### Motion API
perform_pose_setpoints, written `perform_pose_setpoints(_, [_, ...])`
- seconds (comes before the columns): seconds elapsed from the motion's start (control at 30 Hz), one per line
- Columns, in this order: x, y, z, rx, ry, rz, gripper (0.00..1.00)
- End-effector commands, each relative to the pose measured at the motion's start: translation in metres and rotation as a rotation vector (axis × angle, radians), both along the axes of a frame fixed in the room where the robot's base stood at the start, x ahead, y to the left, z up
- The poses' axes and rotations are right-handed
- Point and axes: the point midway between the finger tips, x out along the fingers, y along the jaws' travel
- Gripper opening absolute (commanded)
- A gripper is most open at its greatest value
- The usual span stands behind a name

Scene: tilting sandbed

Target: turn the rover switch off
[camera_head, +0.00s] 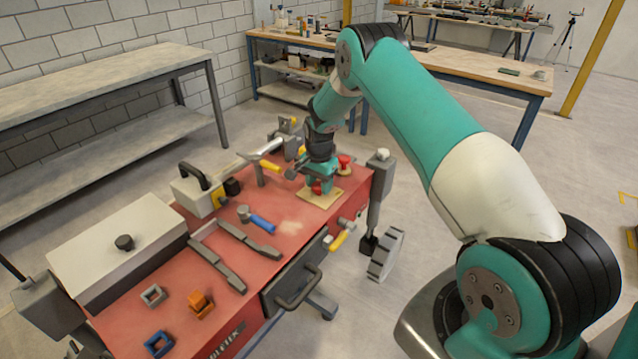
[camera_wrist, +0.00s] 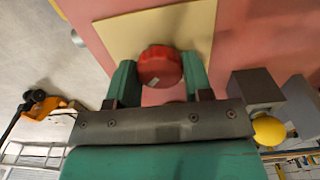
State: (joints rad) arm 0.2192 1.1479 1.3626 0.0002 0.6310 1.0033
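A round red knob (camera_wrist: 160,67), which looks like the switch, stands over a pale yellow plate (camera_wrist: 115,32) on the red rover body. In the head view the plate (camera_head: 320,200) lies near the rover's far right corner, and the red knob (camera_head: 317,188) is partly hidden by my gripper. My gripper (camera_wrist: 159,72) points down at it, with one teal finger on each side of the knob. The fingers are apart and the knob fills the gap; I cannot tell whether they press on it. My gripper (camera_head: 318,185) is low over the plate in the head view.
Another red button (camera_head: 344,163) stands just right of my gripper. A yellow-handled tool (camera_head: 265,166), a blue-handled hammer (camera_head: 258,220) and a grey-white box with a black handle (camera_head: 192,190) lie to the left. A grey post (camera_head: 378,185) rises at the rover's right edge.

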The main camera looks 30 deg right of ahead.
Motion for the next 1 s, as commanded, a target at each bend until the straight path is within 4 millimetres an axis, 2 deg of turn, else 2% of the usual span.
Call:
perform_pose_setpoints(0.03, [0.0001, 0.0, 0.0001, 0.0, 0.0, 0.0, 0.34])
perform_pose_setpoints(0.1, [0.0001, 0.0001, 0.0002, 0.0, 0.0, 0.0, 0.22])
perform_pose_setpoints(0.37, [0.0002, 0.0002, -0.0003, 0.0, -0.001, 0.019, 0.22])
perform_pose_setpoints(0.57, [0.0, 0.0002, -0.0019, 0.001, 0.0, 0.1, 0.22])
perform_pose_setpoints(1.0, [0.0003, 0.0002, -0.0023, 0.0, -0.001, 0.479, 0.22])
